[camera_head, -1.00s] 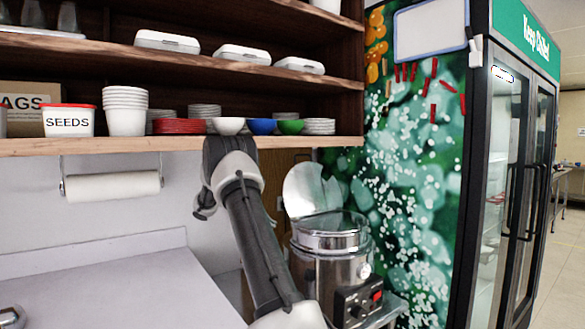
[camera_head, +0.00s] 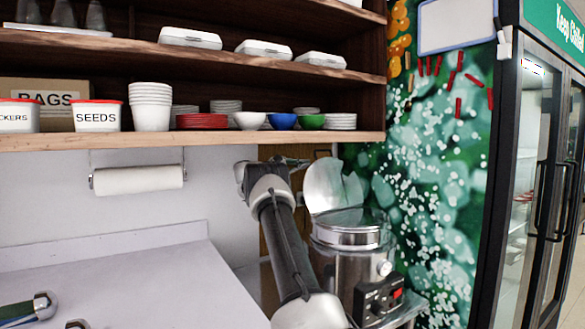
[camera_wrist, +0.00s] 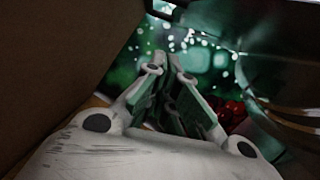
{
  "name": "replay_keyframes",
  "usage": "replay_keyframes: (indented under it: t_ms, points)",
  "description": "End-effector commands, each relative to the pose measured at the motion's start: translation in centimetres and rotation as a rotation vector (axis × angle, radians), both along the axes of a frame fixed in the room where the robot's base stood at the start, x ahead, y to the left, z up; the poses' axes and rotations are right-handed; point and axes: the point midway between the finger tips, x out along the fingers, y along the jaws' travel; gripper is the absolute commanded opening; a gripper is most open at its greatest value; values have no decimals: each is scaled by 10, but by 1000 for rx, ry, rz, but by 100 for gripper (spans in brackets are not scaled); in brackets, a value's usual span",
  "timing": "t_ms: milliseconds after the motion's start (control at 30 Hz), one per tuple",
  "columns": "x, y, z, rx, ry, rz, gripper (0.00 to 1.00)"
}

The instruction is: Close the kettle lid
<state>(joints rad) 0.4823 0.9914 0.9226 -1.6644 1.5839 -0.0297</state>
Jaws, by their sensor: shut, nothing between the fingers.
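The kettle (camera_head: 338,264) is a steel pot with a control box on its front, at right of centre in the head view. Its lid (camera_head: 324,187) stands open, raised near upright at the back left of the rim. My gripper (camera_head: 303,162) is at the lid's upper left, partly hidden; whether it touches the lid cannot be told. In the wrist view my gripper (camera_wrist: 168,62) shows its fingers together and empty. A shiny metal surface on the right there is probably the lid (camera_wrist: 280,60).
A wooden shelf (camera_head: 230,138) with bowls and tubs is above my arm. A brown surface (camera_wrist: 60,60) lies close on the left in the wrist view. A green patterned panel (camera_head: 440,190) and a fridge (camera_head: 530,180) stand right. The counter (camera_head: 130,280) is mostly clear.

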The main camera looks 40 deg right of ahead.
Motion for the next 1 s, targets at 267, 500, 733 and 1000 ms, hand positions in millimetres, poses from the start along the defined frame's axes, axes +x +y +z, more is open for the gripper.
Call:
replay_keyframes:
  t_ms: [267,500,733,1000]
  points:
    - [-30,-15,11,2,0,0,0]
    - [-45,-12,16,2,0,0,0]
    - [-46,-11,16,2,0,0,0]
    - [-48,-11,18,-2,-13,1,0]
